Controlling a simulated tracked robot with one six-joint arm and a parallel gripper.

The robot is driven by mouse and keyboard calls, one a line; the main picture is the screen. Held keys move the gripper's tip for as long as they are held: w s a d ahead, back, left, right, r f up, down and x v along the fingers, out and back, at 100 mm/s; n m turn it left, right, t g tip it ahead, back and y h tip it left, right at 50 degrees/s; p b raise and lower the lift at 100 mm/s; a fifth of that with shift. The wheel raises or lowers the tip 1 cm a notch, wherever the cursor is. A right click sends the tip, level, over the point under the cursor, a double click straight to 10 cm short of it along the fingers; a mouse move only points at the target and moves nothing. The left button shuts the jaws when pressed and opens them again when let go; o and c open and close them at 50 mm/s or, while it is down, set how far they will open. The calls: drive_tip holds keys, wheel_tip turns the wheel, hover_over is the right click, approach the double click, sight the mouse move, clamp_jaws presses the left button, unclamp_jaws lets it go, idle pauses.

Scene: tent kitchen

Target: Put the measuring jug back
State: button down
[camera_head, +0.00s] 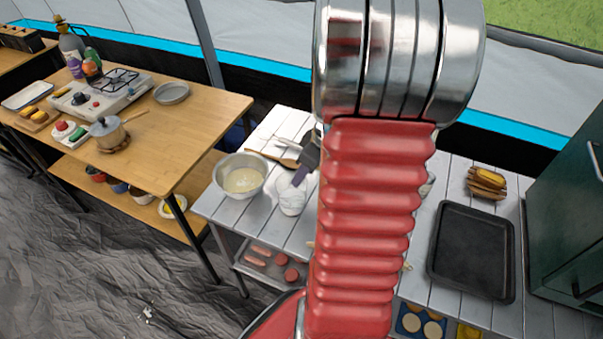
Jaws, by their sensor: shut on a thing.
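The measuring jug (291,198) is a whitish, translucent vessel at the left part of the white slatted table, just right of a metal mixing bowl. My gripper (299,177) reaches out from behind my red arm and is shut on the jug at its upper part. The jug looks upright. I cannot tell whether its base touches the table. My arm hides the table to the right of the jug and part of my gripper.
The metal bowl (241,176) with pale batter stands close left of the jug. A wooden spoon (272,158) lies behind. A black baking tray (471,252), a bread board (486,183) and a green oven (570,220) are on the right. A wooden table (205,122) with a stove stands left.

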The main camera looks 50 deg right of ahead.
drive_tip(key=c, duration=1.4)
unclamp_jaws()
drive_tip(key=shift+o, duration=0.2)
drive_tip(key=shift+r, duration=0.1)
drive_tip(key=v, duration=1.2)
drive_tip(key=shift+w, duration=0.1)
